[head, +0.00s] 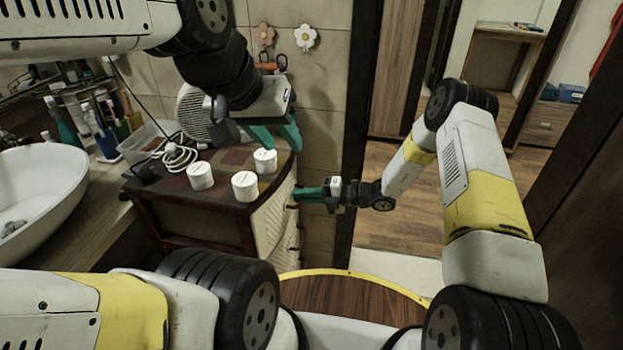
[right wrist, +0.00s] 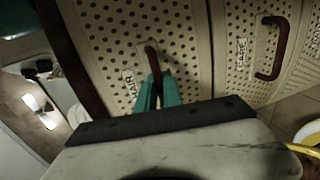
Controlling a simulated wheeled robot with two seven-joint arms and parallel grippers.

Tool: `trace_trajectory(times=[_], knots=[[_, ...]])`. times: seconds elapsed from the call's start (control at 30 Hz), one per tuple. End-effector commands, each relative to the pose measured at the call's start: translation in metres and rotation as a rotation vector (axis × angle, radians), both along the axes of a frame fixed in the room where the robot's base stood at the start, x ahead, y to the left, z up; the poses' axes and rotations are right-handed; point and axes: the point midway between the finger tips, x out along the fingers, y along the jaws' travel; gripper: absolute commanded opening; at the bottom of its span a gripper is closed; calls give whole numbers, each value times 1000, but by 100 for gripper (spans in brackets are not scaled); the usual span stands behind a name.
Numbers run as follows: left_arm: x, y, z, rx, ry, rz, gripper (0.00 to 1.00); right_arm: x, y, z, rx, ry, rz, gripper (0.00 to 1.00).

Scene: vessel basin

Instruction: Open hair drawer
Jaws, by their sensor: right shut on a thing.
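The hair drawer (right wrist: 110,45) has a cream, perforated front with a "HAIR" label and fills the upper left of the right wrist view. The teal fingers of my right gripper (right wrist: 157,88) are shut on its dark reddish handle (right wrist: 151,55). In the head view my right gripper (head: 298,194) reaches the cabinet's right-hand front from the right. No clear gap shows around the drawer front. My left gripper (head: 274,136) has its teal fingers spread and empty, above the back right of the cabinet top.
The dark wooden cabinet (head: 190,222) carries several white jars (head: 245,185), a coiled cable and a fan. A second drawer (right wrist: 235,40), labelled "CARE", has its own handle (right wrist: 271,50). A white basin (head: 45,185) stands at left. Open floor (head: 395,235) lies right of the cabinet.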

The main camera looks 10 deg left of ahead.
Motion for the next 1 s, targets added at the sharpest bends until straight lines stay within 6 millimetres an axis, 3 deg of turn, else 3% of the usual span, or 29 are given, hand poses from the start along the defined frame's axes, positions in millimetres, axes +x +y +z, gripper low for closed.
trace_trajectory(times=[0.37,0.57,0.77,1.0], knots=[[0,0,0,0,0,0,36,0,0,-1,-1,1,0,0],[0,0,0,0,0,0,36,0,-11,-1,-1,2,-1,0],[0,0,0,0,0,0,36,-1,-45,-1,-2,1,-4,0],[0,0,0,0,0,0,36,-3,-108,-1,-2,2,-6,0]])
